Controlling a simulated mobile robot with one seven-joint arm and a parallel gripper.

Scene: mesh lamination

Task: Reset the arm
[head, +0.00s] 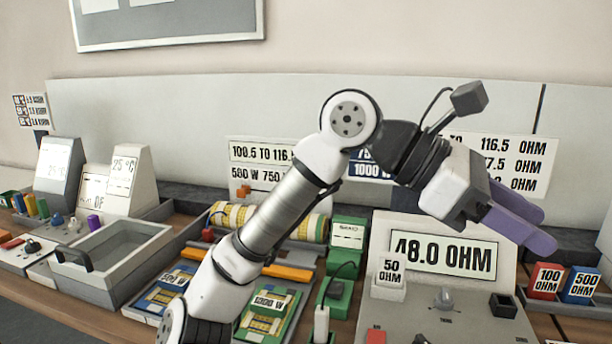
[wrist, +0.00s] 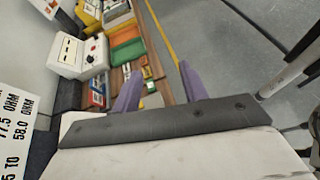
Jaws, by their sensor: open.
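My gripper (head: 520,220) is raised above the right part of the bench in the head view, with its two purple fingers pointing right and slightly down. The fingers are apart with nothing between them. In the wrist view my gripper (wrist: 158,88) shows both purple fingers spread, with the bench edge and floor beyond them. My white and grey arm rises from the bottom of the head view, bends at a high elbow and hides part of the bench and the wall signs.
A meter panel (head: 480,290) reading 48.0 OHM stands below my gripper. Red (head: 545,282) and blue (head: 581,284) resistor blocks sit to its right. A grey tray (head: 75,285) is at left, and a green device (head: 346,262) stands near my arm. The air around my gripper looks clear.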

